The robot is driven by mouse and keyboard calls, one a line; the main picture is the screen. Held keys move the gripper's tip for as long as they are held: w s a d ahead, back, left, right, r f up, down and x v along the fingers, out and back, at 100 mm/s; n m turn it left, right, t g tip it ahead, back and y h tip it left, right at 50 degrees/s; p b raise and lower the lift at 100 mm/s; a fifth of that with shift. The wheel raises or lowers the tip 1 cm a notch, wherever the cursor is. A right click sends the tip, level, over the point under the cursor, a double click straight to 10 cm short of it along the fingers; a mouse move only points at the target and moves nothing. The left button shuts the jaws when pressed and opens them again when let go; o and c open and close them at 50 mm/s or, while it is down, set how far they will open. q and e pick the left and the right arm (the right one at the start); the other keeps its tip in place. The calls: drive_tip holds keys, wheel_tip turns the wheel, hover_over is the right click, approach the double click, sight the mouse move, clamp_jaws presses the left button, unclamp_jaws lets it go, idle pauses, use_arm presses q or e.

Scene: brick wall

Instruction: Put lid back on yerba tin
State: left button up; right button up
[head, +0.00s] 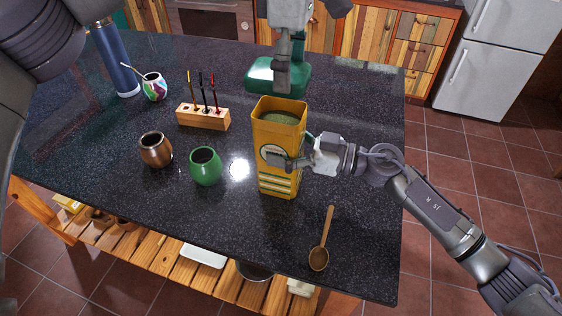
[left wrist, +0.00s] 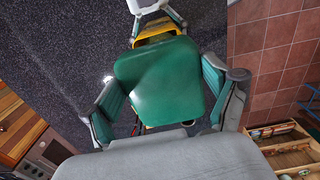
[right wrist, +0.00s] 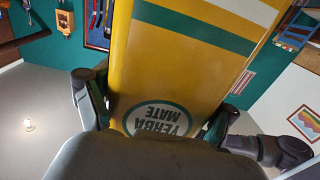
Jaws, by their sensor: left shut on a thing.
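The yellow yerba tin (head: 264,120) stands upright and open on the dark counter, with green yerba visible inside. The green lid (head: 262,78) is held by my left gripper (head: 284,84), just behind and above the tin in the head view. In the left wrist view the lid (left wrist: 160,80) sits between both fingers and hides most of the tin (left wrist: 158,34). My right gripper (head: 285,161) is at the tin's side; in the right wrist view its fingers flank the tin (right wrist: 180,60) and appear to touch both sides. The finger beyond the tin is hidden in the head view.
A green cup (head: 205,167), a copper-coloured cup (head: 156,150) and a wooden holder (head: 203,118) stand left of the tin. A wooden spoon (head: 322,243) lies in front. A patterned gourd (head: 154,87) and blue bottle (head: 115,60) stand at the far left. The counter's right side is clear.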

sight(289, 107)
drive_tip(key=c, duration=0.9)
use_arm(q)
drive_tip(key=shift+f, duration=2.45)
drive_tip(key=shift+f, duration=0.1)
drive_tip(key=shift+f, duration=0.8)
drive_tip(key=shift+a+f, duration=0.1)
drive_tip(key=shift+f, duration=0.55)
drive_tip(key=o, duration=0.8)
wheel_tip(289, 107, up, 12)
drive_tip(key=shift+r, duration=0.1)
